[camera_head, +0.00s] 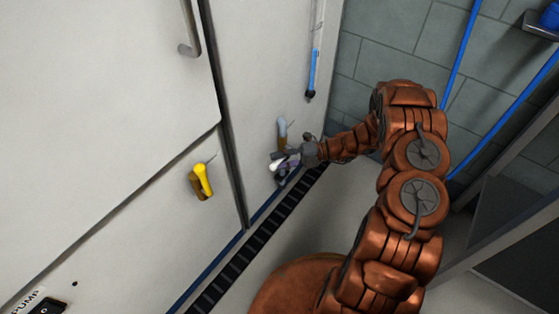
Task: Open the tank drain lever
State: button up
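My gripper (284,158) is at the white panel (258,88) in the middle of the picture, reaching in from the right. A yellow handle (202,180) sticks out of the left panel, apart from my gripper.
A dark slotted floor drain (252,246) runs along the panel's foot. A blue-ended tube (311,77) hangs above the pipe. A grey door handle (190,35) is at upper left, and a PUMP label with a black switch (47,306) at lower left.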

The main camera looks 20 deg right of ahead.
grip_shut()
